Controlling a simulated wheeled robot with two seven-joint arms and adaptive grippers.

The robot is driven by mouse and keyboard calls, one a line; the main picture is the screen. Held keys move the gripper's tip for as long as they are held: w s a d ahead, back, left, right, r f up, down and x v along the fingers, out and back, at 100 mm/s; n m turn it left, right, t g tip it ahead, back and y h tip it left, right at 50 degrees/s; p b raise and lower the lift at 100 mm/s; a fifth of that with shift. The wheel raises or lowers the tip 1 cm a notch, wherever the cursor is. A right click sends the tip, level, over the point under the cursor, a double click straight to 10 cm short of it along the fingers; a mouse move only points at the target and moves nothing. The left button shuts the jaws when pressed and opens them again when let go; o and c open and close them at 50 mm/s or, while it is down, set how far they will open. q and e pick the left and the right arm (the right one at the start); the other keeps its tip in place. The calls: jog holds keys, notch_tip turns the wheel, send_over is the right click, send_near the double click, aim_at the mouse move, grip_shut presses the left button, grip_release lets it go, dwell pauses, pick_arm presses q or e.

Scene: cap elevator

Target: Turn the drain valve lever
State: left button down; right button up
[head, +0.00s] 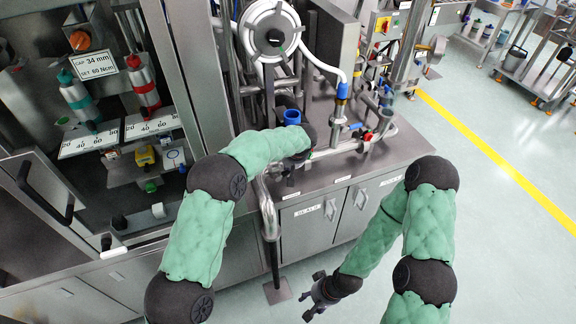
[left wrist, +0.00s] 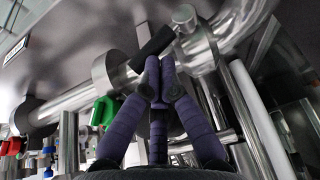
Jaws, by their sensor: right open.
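A black lever handle (left wrist: 152,47) sits on a steel pipe fitting just beyond my left fingertips in the left wrist view; it looks like the drain valve lever, though no label shows. My left gripper (left wrist: 159,72) has its purple fingers drawn together, tips close to the lever's underside; I cannot tell whether they touch it. In the head view my left gripper (head: 291,172) is at the pipework along the cabinet's front edge, and my own forearm hides part of that area. My right gripper (head: 308,303) is open and empty, low above the floor in front of the cabinet.
Steel pipes (head: 340,150) with a red handle (head: 368,137) and blue fittings (head: 342,91) crowd the cabinet top. A green handle (left wrist: 103,111) hangs left of my fingers. A vertical pipe (head: 268,212) runs down the cabinet front. The floor (head: 480,230) at right is clear.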

pick_arm(q)
jog(key=shift+w+d+f+y, duration=0.15)
jog(key=shift+d+f+y, duration=0.2)
jog(key=shift+y, duration=0.35)
dwell(0.9)
jog(key=shift+d+f+g, duration=0.1)
jog(key=shift+d+g, duration=0.1)
jog(key=shift+g, duration=0.1)
dwell(1.6)
